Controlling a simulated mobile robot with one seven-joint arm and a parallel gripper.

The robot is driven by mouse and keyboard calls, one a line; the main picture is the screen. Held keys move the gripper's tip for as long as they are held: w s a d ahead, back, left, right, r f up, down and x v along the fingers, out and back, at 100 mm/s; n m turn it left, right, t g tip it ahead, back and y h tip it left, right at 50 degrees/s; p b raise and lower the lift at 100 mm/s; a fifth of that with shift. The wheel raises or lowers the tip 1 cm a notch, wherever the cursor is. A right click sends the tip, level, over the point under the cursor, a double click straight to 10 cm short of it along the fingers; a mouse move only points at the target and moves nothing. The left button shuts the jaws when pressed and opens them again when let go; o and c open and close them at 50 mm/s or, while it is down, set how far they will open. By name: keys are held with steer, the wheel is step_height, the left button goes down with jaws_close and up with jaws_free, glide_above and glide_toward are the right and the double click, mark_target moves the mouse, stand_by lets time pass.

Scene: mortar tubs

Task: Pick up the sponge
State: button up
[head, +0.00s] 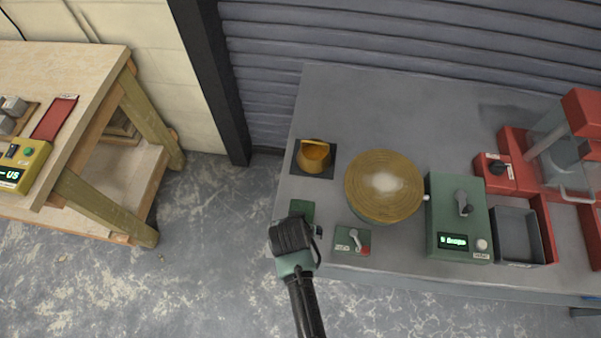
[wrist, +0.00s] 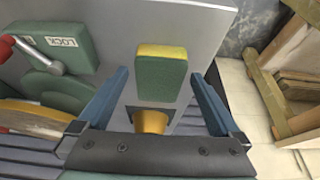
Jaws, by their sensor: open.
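The sponge (wrist: 161,80) is a small block with a green face and a yellow edge. In the wrist view it lies on the grey table, in the gap between my fingers, and I see no finger touching it. In the head view the green sponge (head: 301,208) is near the table's front left corner, partly hidden by my gripper. My gripper (head: 299,228) is open and empty, at the sponge's near side. In the wrist view both fingers of my gripper (wrist: 160,74) show, spread to either side of the sponge.
A brass cup (head: 313,156) stands on a dark mat behind the sponge. A large round brass-topped tub (head: 383,187) is to the right. A small green lever box (head: 352,240) sits close on the right, and a larger green box (head: 458,215) beyond. A wooden bench (head: 90,60) is at left.

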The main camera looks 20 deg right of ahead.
steer(key=shift+x, duration=0.9)
steer(key=c, duration=1.2)
steer(key=shift+o, duration=0.2)
steer(key=shift+r, duration=0.15)
step_height(320, 180, up, 10)
steer(key=shift+b, duration=0.3)
